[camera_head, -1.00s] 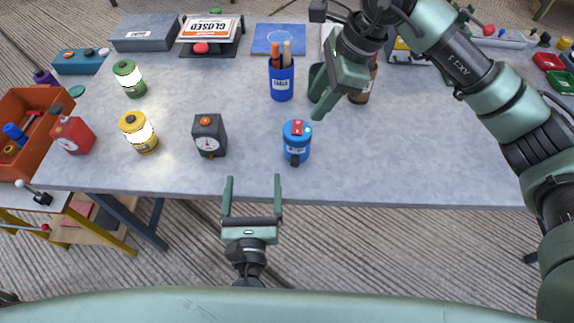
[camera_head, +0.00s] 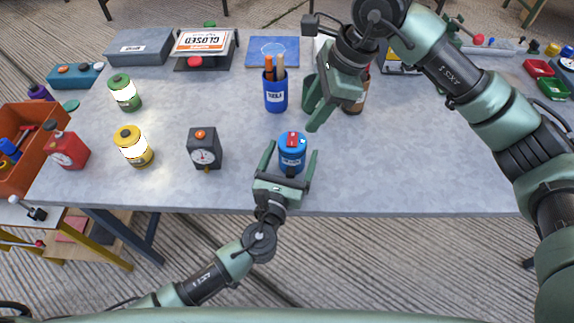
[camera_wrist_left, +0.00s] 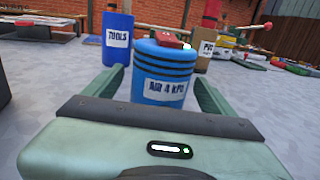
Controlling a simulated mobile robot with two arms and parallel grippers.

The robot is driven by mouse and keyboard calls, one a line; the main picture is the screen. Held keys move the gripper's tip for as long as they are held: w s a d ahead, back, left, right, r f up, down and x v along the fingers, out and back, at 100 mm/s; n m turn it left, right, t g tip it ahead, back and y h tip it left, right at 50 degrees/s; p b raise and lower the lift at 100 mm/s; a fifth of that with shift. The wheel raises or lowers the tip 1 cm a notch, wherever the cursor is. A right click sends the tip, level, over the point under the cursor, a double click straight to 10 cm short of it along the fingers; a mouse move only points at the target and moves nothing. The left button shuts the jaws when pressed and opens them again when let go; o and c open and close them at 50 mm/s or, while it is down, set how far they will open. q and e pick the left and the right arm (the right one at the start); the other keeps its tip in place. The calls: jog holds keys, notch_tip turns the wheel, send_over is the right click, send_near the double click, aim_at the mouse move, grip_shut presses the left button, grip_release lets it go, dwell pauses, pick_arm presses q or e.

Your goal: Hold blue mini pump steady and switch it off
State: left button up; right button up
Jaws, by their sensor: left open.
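The blue mini pump (camera_head: 292,158) stands upright near the table's front edge. It has a blue lid with a red switch (camera_head: 291,139) on top; I cannot tell the switch's setting. My left gripper (camera_head: 292,151) is open, with one finger on each side of the pump; I cannot tell whether they touch it. In the left wrist view the pump (camera_wrist_left: 160,88), labelled "AIR 4 KPA", stands between the fingers, its lower part hidden behind the gripper body. My right gripper (camera_head: 325,112) hangs above the table, right of and beyond the pump; its jaw opening is unclear.
A dark gauge box (camera_head: 204,150) stands left of the pump. A blue tools cup (camera_head: 275,97) stands behind it. A yellow canister (camera_head: 133,150) and a red can (camera_head: 66,151) are further left. The tabletop right of the pump is clear.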

pick_arm(q)
jog(key=shift+w+d, duration=0.1)
jog(key=shift+w, duration=0.25)
